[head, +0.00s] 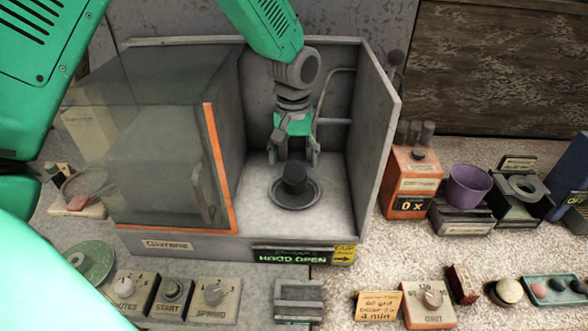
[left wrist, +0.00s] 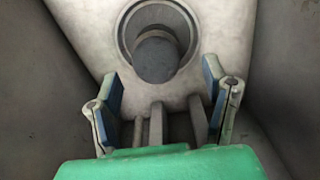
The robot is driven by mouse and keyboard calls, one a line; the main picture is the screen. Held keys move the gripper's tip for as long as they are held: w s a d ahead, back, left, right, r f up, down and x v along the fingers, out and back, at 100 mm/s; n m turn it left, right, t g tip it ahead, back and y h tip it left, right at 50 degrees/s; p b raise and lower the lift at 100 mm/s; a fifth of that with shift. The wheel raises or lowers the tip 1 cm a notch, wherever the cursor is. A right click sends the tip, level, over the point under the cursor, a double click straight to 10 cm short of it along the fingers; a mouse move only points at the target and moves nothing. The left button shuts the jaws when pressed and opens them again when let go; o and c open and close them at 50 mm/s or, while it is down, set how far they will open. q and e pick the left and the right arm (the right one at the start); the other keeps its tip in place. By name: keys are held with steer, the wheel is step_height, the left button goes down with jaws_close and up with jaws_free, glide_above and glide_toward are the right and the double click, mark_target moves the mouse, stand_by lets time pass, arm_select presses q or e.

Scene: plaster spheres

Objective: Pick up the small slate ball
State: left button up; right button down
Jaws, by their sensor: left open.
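No ball can be made out for sure as the small slate ball. A dark slate-grey, rounded-top piece (head: 294,176) stands on a round grey dish (head: 312,200) inside the open hood; I cannot tell whether it is a ball or a short cylinder. In the left wrist view the dark piece (left wrist: 157,55) lies ahead, between and beyond the fingertips, with the dish rim (left wrist: 122,32) around it. My left gripper (head: 293,160) is open and empty, pointing down above and just behind the piece; it also shows in the left wrist view (left wrist: 160,78). My right gripper is not in view.
The hood's side wall (head: 376,130) rises close on the right, and its glass front (head: 160,165) with an orange edge stands left. Knobs and switch boxes (head: 215,297) line the front. A purple cup (head: 467,186) and a tray (head: 556,290) with small round pieces stand right.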

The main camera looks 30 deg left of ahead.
mark_target(295, 162)
arm_select(q)
step_height(295, 162, down, 3)
steer(key=shift+s+d+r, duration=0.1)
steer(key=shift+r, duration=0.1)
steer(key=shift+d+f, duration=0.2)
steer(key=shift+f, duration=0.2)
steer(key=shift+a, duration=0.15)
steer(key=c, duration=1.4)
steer(key=shift+r, duration=0.1)
steer(key=shift+c, duration=0.2)
